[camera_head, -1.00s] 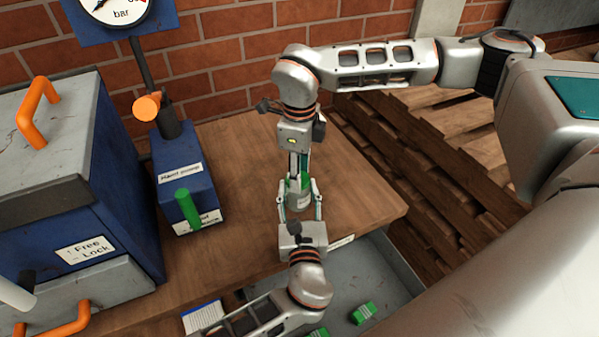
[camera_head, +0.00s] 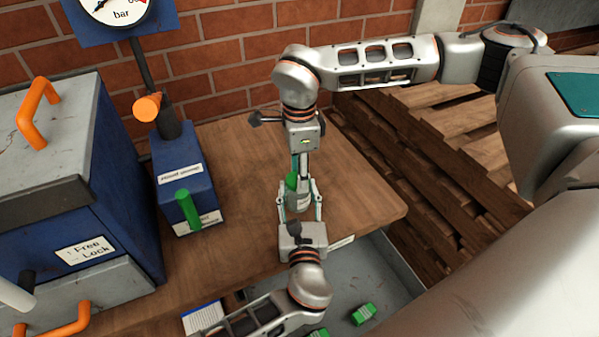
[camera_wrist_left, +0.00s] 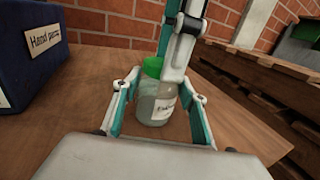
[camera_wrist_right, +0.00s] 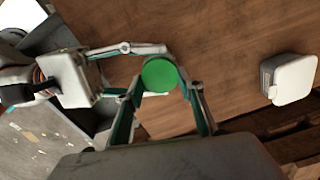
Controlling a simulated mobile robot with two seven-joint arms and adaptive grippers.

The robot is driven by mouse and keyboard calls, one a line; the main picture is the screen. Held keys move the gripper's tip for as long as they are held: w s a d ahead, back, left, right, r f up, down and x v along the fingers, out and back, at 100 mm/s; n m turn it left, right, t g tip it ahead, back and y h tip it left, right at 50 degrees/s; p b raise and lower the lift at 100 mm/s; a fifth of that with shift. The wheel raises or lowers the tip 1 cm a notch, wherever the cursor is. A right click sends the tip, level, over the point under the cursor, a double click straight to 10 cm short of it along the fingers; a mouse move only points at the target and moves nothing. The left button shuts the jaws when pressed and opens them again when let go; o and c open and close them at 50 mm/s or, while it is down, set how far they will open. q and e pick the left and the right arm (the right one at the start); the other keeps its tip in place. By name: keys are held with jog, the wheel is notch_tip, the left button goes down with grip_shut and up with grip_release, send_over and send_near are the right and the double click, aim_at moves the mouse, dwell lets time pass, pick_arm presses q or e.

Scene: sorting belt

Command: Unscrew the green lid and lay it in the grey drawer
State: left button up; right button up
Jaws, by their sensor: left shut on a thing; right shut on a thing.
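A clear glass jar (camera_head: 297,205) with a white label stands upright on the wooden bench. Its green lid (camera_head: 291,182) sits on top; the round lid top shows in the right wrist view (camera_wrist_right: 159,74). My left gripper (camera_head: 298,196) is shut around the jar body from the front, one finger on each side, as the left wrist view (camera_wrist_left: 155,108) shows. My right gripper (camera_head: 300,176) points down from above and is shut on the lid, partly hiding it. A grey open drawer (camera_head: 385,283) lies below the bench's front edge and holds several small green boxes.
A blue hand pump (camera_head: 181,155) with a green handle stands left of the jar. A blue cabinet (camera_head: 120,190) with orange handles is further left. A white container (camera_wrist_right: 290,78) stands on the bench in the right wrist view. Wooden pallets (camera_head: 430,190) lie to the right.

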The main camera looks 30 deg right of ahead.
pick_arm(q)
jog(key=shift+o, duration=0.2)
jog(key=shift+d, duration=0.15)
pick_arm(e)
jog(key=shift+o, duration=0.2)
jog(key=shift+s+a+n, duration=0.3)
jog(key=shift+a+n, duration=0.05)
jog(key=shift+n, duration=0.35)
pick_arm(q)
jog(key=shift+f, duration=0.1)
jog(key=shift+c, duration=0.2)
pick_arm(e)
jog(key=shift+w+d+r, duration=0.1)
jog(key=shift+r, duration=0.85)
jog(key=shift+w+d+r, duration=0.1)
jog(key=shift+r, duration=0.85)
jog(key=shift+c, duration=0.2)
jog(key=shift+r, duration=1.6)
pick_arm(q)
jog(key=o, duration=1.7)
jog(key=v, duration=1.2)
